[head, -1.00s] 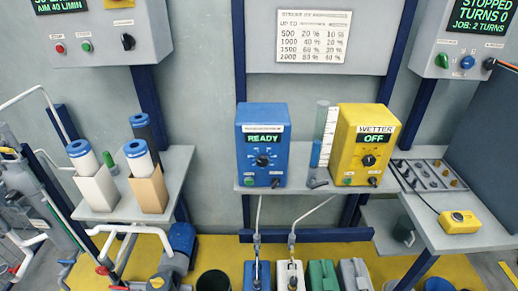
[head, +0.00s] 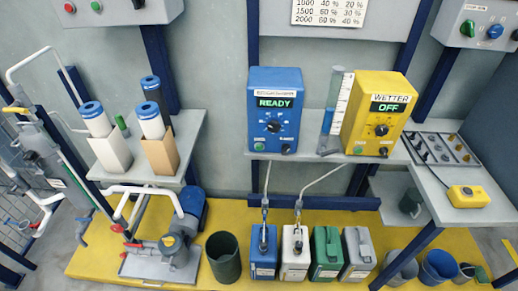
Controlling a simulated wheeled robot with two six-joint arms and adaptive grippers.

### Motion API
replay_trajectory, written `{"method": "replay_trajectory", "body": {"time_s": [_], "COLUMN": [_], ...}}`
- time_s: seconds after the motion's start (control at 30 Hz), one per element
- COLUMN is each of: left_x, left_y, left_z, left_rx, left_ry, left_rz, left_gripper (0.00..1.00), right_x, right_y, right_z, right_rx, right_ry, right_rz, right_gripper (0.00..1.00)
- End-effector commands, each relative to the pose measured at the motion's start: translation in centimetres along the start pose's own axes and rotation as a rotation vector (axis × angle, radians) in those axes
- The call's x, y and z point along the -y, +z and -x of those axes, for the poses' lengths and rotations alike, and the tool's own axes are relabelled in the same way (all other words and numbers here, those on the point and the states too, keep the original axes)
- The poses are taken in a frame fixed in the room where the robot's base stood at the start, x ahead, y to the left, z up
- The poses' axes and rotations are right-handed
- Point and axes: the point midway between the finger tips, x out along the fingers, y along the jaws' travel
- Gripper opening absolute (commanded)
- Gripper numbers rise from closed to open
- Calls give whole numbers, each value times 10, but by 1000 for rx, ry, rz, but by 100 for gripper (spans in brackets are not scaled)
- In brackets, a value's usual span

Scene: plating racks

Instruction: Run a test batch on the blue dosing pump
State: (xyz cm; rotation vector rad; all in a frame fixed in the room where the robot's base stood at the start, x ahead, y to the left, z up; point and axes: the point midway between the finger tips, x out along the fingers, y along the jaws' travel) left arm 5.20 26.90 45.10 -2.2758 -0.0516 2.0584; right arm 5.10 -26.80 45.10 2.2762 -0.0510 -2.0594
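The blue dosing pump (head: 274,110) stands on a grey shelf near the middle of the head view. Its green display reads READY. A black dial (head: 273,126) sits on its front, with a green button (head: 258,146) and a small dark switch (head: 285,148) below. A graduated cylinder (head: 331,115) with blue liquid in its lower part stands between it and the yellow WETTER pump (head: 378,110), whose display reads OFF. Neither of my grippers shows in the head view.
Blue (head: 264,260), white (head: 295,257), green (head: 326,255) and grey (head: 358,256) jugs stand on the yellow floor area below. Lances run into the blue and white jugs. A dark green bucket (head: 223,258) stands left of them. Filter cartridges in boxes occupy the left shelf (head: 190,135).

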Motion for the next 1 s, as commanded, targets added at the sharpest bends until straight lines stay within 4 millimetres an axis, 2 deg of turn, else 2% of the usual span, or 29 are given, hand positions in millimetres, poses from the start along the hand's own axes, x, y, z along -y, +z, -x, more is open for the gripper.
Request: {"method": "replay_trajectory", "body": {"time_s": [0.03,0.3,1.0], "left_x": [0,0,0], "left_y": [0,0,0], "left_z": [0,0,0], "left_rx": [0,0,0], "left_ry": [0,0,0], "left_rz": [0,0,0], "left_gripper": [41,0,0], "right_x": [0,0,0], "right_y": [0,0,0], "right_z": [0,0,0], "right_rx": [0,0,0], "right_ry": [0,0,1], "right_rz": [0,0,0], "right_gripper": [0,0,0]}}
